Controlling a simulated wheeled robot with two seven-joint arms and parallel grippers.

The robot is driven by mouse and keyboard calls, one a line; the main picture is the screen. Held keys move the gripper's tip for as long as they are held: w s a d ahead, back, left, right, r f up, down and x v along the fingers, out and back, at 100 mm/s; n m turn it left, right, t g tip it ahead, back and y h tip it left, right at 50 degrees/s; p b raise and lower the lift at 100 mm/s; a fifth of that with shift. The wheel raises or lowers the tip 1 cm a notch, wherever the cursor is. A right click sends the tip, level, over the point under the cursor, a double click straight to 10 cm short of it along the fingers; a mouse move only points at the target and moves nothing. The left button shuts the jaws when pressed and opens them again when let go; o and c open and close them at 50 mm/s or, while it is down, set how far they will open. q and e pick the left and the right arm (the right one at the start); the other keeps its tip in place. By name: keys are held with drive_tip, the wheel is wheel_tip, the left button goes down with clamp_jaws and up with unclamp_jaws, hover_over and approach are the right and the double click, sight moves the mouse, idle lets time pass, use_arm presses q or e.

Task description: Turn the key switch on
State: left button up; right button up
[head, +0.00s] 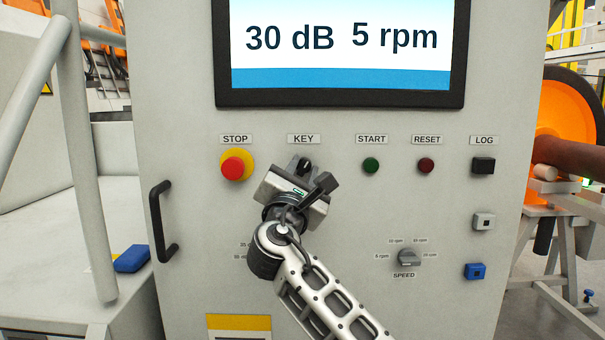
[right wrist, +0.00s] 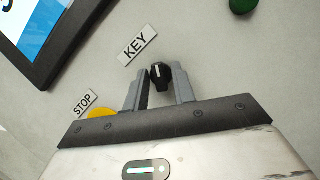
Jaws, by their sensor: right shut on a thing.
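The key switch (head: 304,162) is a small black knob under the KEY label on the grey cabinet front. It also shows in the right wrist view (right wrist: 160,73), with a light mark on its face. My right gripper (head: 302,170) reaches up to it from below, tilted. Its two grey fingers (right wrist: 158,84) stand on either side of the knob and are shut on it. The gripper body hides the lower part of the switch in the head view. My left gripper is not in view.
The red STOP button (head: 233,168) on its yellow base is close to the left of my gripper. The START button (head: 371,165), RESET button (head: 426,165) and SPEED knob (head: 409,258) are to the right. A screen (head: 340,78) is above, and a black handle (head: 162,222) is at left.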

drive_tip(key=o, duration=0.7)
use_arm(q)
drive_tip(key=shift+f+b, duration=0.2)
drive_tip(key=shift+b, duration=0.45)
use_arm(e)
drive_tip(key=v, duration=1.6)
